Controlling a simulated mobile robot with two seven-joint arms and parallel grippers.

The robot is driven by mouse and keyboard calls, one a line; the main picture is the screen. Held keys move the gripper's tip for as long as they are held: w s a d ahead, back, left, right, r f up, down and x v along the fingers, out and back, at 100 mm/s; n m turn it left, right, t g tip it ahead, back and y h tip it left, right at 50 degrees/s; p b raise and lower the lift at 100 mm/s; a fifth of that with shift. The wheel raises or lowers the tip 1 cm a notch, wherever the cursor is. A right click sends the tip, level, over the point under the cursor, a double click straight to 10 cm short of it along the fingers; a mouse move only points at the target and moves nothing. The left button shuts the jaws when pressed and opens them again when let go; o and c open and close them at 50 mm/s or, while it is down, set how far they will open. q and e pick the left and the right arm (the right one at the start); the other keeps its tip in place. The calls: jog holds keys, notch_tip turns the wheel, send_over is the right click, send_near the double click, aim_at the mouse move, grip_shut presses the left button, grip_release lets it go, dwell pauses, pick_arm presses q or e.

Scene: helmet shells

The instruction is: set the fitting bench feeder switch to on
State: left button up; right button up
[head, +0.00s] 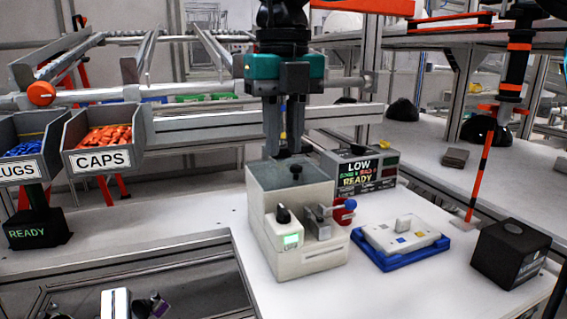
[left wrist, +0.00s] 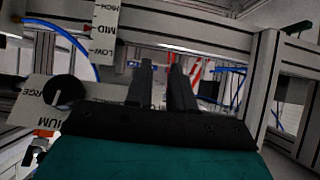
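A beige feeder box (head: 304,258) with an open grey top stands on the white bench. On its front is a small white housing with a black rotary knob (head: 283,214) and a green lit label too small to read. A short black post (head: 296,172) shows at the top of the box. My right gripper (head: 284,153) points down over the box top, teal-bodied, its fingers slightly apart with nothing visible between them. Whether it touches the post I cannot tell. My left gripper (left wrist: 162,66) shows in the left wrist view, its fingers apart and empty.
A lever with a red and blue knob (head: 343,211) sticks out right of the box. Behind is a display (head: 362,172) reading LOW and READY. A blue tray (head: 414,256), a black box (head: 508,253) and a CAPS bin (head: 102,158) are nearby. A selector dial (left wrist: 62,91) is near my left gripper.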

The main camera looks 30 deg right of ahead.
notch_tip(320, 180, up, 3)
dwell(0.7)
